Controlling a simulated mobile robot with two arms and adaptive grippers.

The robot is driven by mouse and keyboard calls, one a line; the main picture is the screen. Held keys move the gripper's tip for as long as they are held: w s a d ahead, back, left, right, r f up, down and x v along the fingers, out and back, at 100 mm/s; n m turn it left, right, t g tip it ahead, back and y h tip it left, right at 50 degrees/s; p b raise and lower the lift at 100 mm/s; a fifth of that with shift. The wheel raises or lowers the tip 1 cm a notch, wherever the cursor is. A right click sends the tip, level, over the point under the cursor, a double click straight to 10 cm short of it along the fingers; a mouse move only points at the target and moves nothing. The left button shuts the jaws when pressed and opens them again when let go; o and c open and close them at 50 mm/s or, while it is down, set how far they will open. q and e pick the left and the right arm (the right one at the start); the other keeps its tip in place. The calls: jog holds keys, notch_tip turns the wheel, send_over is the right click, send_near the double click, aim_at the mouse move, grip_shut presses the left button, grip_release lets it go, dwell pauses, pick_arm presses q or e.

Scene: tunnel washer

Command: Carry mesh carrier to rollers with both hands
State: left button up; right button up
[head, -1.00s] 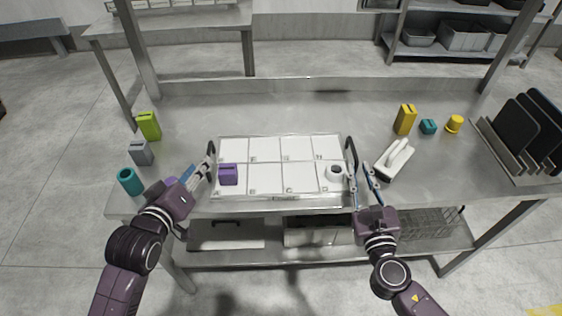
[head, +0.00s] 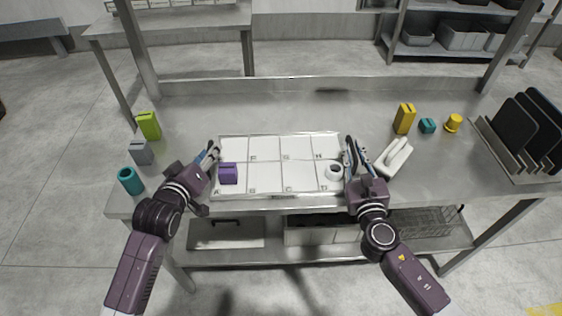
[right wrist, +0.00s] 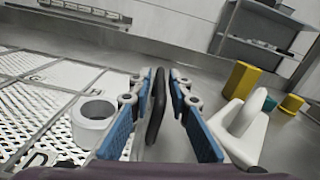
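The mesh carrier (head: 265,178) is a flat white tray with a grid of lettered cells, lying on the steel table. A purple block (head: 229,173) and a white ring (head: 333,172) sit in its cells; the ring also shows in the right wrist view (right wrist: 92,122). My right gripper (head: 355,152) is at the carrier's right end. In the right wrist view, the carrier's black handle (right wrist: 157,105) stands between its blue finger pads, with gaps on both sides. My left gripper (head: 211,154) is at the left end; its fingers hide the left handle, and their grip is unclear.
At the left stand a green block (head: 149,126), a grey block (head: 142,152) and a teal cup (head: 130,181). At the right are a white handled tool (head: 397,156), a yellow block (head: 404,119) and a rack of dark plates (head: 519,130). The table behind the carrier is clear.

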pick_arm(q)
jog(key=shift+w, duration=0.1)
jog(key=shift+c, duration=0.6)
pick_arm(e)
jog(key=shift+c, duration=0.4)
pick_arm(q)
jog(key=shift+c, duration=1.1)
pick_arm(e)
jog(key=shift+c, duration=1.2)
pick_arm(q)
grip_shut()
pick_arm(e)
jog(key=shift+w, duration=0.1)
grip_shut()
pick_arm(q)
jog(key=shift+w+r, duration=0.1)
jog(key=shift+r, duration=0.1)
pick_arm(e)
jog(key=shift+r, duration=0.2)
